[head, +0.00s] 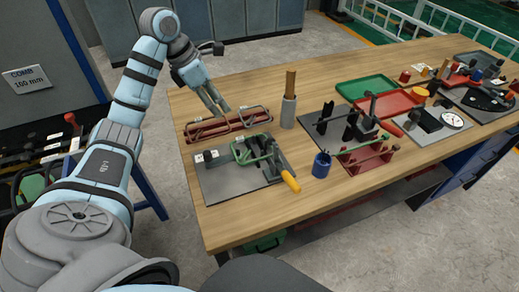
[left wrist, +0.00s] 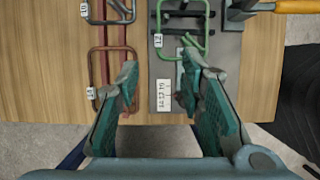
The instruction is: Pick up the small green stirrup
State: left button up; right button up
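The small green stirrup (head: 240,155) is a bent loop of rod on a grey bending plate (head: 218,188) near the table's left front. In the left wrist view the green stirrup (left wrist: 207,28) shows at the top, with a tag reading 12 at its left side. My left gripper (head: 220,108) points down above the red rack, behind and to the left of the green stirrup. In the left wrist view my left gripper (left wrist: 160,84) has its fingers wide apart with nothing between them. My right gripper is not in view.
A red rack (head: 200,133) with brown stirrups lies behind the plate. A grey cup (head: 288,112) with a wooden rod, a blue cup (head: 321,165) and a yellow handle (head: 291,181) stand nearby. A green tray (head: 366,88) lies farther right.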

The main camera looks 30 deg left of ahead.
aim_at(243, 137)
pick_arm(q)
jog(key=x, duration=1.5)
jog(key=shift+w+a+b, duration=0.15)
jog(key=shift+b, duration=0.25)
grip_shut()
